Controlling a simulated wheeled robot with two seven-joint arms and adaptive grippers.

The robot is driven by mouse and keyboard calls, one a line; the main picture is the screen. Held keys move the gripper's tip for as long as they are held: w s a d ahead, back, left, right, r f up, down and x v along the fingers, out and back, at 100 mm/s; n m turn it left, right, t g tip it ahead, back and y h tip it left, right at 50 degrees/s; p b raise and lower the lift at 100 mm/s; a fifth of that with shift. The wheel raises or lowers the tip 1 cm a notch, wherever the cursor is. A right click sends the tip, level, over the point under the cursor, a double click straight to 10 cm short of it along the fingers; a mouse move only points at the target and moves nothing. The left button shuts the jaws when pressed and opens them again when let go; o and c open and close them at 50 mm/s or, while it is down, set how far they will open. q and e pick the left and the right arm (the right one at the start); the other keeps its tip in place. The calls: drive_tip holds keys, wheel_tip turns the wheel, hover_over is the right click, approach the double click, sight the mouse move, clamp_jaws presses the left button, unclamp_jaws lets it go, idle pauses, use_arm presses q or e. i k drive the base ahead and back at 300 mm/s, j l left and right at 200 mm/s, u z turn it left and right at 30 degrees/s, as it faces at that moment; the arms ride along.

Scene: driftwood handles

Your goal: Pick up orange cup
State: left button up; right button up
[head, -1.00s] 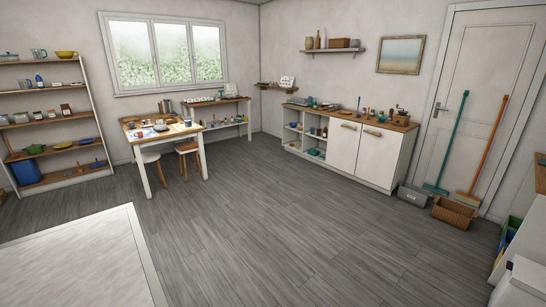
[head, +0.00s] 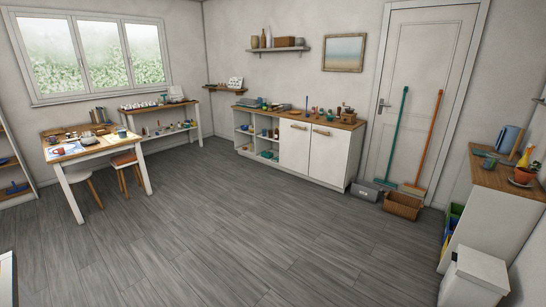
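Neither of my grippers is in view. I cannot make out an orange cup for certain. A small orange-red item (head: 56,140) sits toward the left of the wooden worktable (head: 92,148), too small to identify. An orange-brown pot (head: 523,176) with a plant stands on the right-hand cabinet (head: 500,182), near the right edge.
Grey floor is open across the middle. Two stools stand at the worktable. A long white cabinet (head: 329,152) lines the back wall. A wicker basket (head: 402,205), a grey box (head: 365,191) and two brooms stand by the door. A white bin (head: 474,276) is at lower right.

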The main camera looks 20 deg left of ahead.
sight(60, 150)
drive_tip(key=i+u, duration=0.15)
drive_tip(key=i, duration=0.15)
drive_tip(key=i+l+u, duration=0.1)
drive_tip(key=i+u, duration=0.4)
drive_tip(key=i+l+u, duration=0.2)
drive_tip(key=i+u, duration=0.25)
drive_tip(key=i+j+u, duration=0.1)
drive_tip(key=i+u, duration=0.85)
drive_tip(key=i, duration=0.6)
drive_tip(key=i+l+u, duration=0.15)
drive_tip(key=i, duration=0.65)
drive_tip(key=i+u, duration=0.3)
drive_tip(key=i, duration=0.5)
drive_tip(key=i+u, duration=0.5)
drive_tip(key=i, duration=0.3)
drive_tip(key=i+j+z, duration=0.15)
drive_tip(key=i, duration=0.25)
drive_tip(key=i+j+z, duration=0.1)
drive_tip(key=i, duration=0.3)
